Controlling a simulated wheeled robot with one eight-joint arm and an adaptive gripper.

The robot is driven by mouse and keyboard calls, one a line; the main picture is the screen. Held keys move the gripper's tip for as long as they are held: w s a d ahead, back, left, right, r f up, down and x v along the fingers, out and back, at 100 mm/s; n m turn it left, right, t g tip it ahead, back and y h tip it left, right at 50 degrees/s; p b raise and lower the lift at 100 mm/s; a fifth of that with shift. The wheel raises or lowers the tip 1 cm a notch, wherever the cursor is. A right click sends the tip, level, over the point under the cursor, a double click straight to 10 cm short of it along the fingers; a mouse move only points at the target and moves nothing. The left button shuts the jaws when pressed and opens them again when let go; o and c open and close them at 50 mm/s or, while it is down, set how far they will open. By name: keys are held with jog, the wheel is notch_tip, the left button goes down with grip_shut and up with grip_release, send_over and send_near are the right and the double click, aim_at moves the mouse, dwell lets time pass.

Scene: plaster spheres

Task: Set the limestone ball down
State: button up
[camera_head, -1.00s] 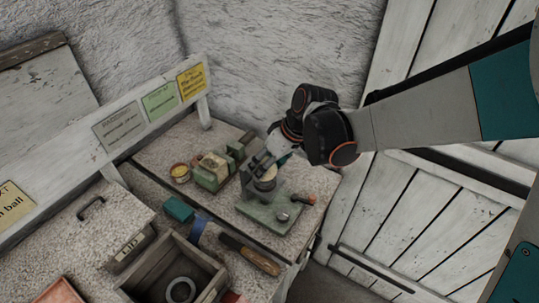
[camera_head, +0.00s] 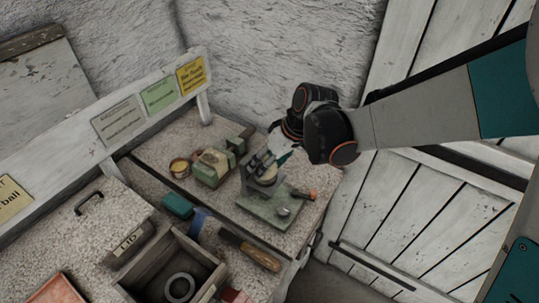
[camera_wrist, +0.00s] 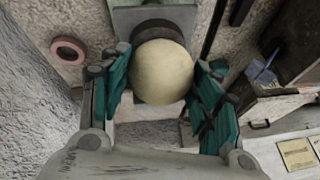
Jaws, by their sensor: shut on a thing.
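The limestone ball (camera_wrist: 162,72) is pale cream and round. In the wrist view it sits between the teal-padded fingers of my gripper (camera_wrist: 163,88), which is shut on it. A pale patch of the ball (camera_head: 268,177) shows just under the fingers, at the stand. I cannot tell whether the ball touches the stand.
A green boxy device (camera_head: 211,168) and a small round tin (camera_head: 180,168) stand left of the plate. A brush (camera_head: 250,250) and an open wooden box (camera_head: 146,258) are in front. A white plank door is at the right.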

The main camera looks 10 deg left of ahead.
jog(key=shift+f, duration=0.2)
jog(key=o, duration=1.5)
jog(key=shift+c, duration=0.2)
jog(key=shift+r, duration=0.1)
jog(key=shift+r+p, duration=1.25)
jog(key=shift+r, duration=0.7)
